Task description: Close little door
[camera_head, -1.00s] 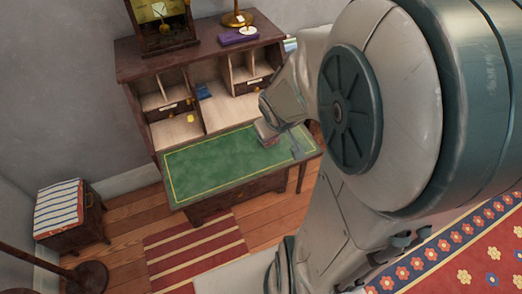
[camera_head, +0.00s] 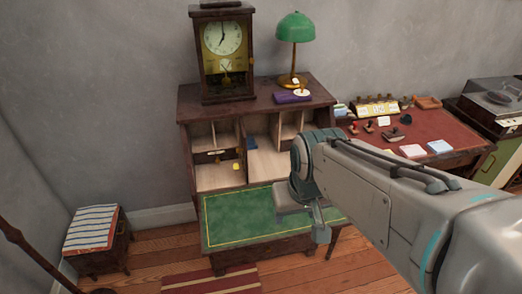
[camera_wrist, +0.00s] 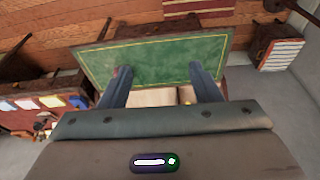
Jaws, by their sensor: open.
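The wooden desk (camera_head: 188,135) stands against the wall with its green writing leaf (camera_head: 235,215) folded down. Its upper part shows open pale compartments (camera_head: 268,165), and a small yellow knob (camera_head: 236,167) shows at the left compartments. I cannot clearly make out which panel is the little door; my arm hides the right compartments. My gripper (camera_wrist: 160,70) is open and empty. In the wrist view its two fingers stand apart over the green leaf (camera_wrist: 150,60), with the pale compartments partly seen between them. In the head view the gripper is over the leaf's right part.
A clock (camera_head: 225,60), a green lamp (camera_head: 295,30) and a purple box (camera_head: 292,97) stand on top of the desk. A red-topped table (camera_head: 440,125) with several small items is at the right. A striped stool (camera_head: 92,230) stands at the left on the wooden floor.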

